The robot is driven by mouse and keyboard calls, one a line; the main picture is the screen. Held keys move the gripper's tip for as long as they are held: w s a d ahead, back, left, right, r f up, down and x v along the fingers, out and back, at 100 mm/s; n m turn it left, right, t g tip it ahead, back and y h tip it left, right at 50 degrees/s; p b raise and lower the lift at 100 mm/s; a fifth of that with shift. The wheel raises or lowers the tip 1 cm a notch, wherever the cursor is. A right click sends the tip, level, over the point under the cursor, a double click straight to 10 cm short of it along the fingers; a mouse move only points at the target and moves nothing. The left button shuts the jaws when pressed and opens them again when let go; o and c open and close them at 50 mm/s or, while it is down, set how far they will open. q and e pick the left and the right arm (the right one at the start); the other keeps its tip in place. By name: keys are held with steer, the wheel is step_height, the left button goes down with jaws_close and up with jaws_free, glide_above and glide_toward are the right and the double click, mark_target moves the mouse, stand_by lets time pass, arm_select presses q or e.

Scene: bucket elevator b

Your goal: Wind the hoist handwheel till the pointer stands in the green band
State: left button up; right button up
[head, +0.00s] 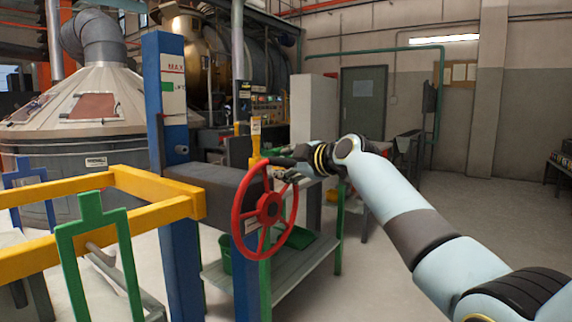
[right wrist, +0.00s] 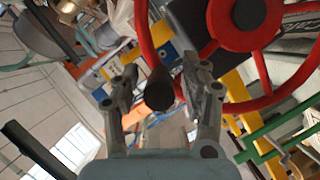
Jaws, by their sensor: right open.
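The red handwheel (head: 268,209) stands upright on the side of a dark grey housing. In the right wrist view, its rim and hub (right wrist: 245,22) fill the top right. A dark handle knob (right wrist: 160,88) sticks out from the rim. My right gripper (head: 286,168) is at the top of the wheel. In the wrist view, my right gripper (right wrist: 160,85) is open, with one finger on each side of the knob; I cannot tell whether they touch it. A white scale plate (head: 172,85) marked MAX, with a green band, is on the blue column. I cannot make out the pointer. My left gripper is out of view.
A yellow rail (head: 150,186) and a green bracket (head: 95,235) stand left of the wheel. A grey bench (head: 290,272) with a green bin is behind and below it. The floor (head: 450,215) at the right is clear.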

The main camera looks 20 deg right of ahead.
steer(key=shift+c, duration=0.3)
jaws_close()
steer(key=shift+f, duration=0.1)
